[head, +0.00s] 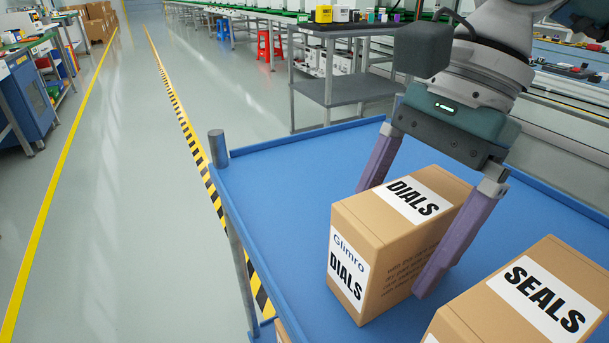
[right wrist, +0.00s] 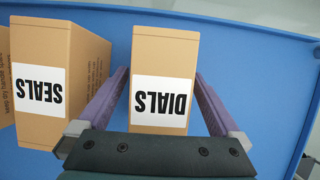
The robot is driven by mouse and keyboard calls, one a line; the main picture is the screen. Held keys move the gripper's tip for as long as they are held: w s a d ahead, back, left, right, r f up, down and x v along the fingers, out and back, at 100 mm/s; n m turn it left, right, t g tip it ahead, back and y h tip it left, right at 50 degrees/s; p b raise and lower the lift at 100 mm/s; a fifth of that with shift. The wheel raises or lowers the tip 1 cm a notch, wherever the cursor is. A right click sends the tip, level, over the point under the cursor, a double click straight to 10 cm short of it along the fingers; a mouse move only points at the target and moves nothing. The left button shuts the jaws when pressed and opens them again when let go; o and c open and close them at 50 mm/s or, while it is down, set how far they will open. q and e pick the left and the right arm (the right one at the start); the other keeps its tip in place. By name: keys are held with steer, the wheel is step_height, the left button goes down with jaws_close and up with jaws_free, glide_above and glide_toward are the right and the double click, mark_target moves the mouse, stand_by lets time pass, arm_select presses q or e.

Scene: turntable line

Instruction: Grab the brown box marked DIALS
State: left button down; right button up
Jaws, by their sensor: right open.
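The brown box marked DIALS (head: 371,274) stands upright on a blue cart top, with white labels on its top and side. In the right wrist view the DIALS box (right wrist: 165,50) lies between the fingers. My right gripper (head: 398,237) is open, with one purple finger on each side of the box. A narrow gap shows on each side in the right wrist view (right wrist: 164,92), so the fingers look apart from the box. My left gripper is in neither view.
A brown box marked SEALS (head: 478,309) stands close beside the DIALS box, on the side of one finger. The blue cart top (head: 262,205) has a raised rim and a grey corner post (head: 218,149). Bare blue surface lies beyond the box. A grey workbench (head: 340,90) stands behind.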

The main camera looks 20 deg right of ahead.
steer(key=shift+f+b, duration=0.35)
steer(key=shift+b, duration=0.05)
stand_by(0.5)
jaws_close()
stand_by(1.0)
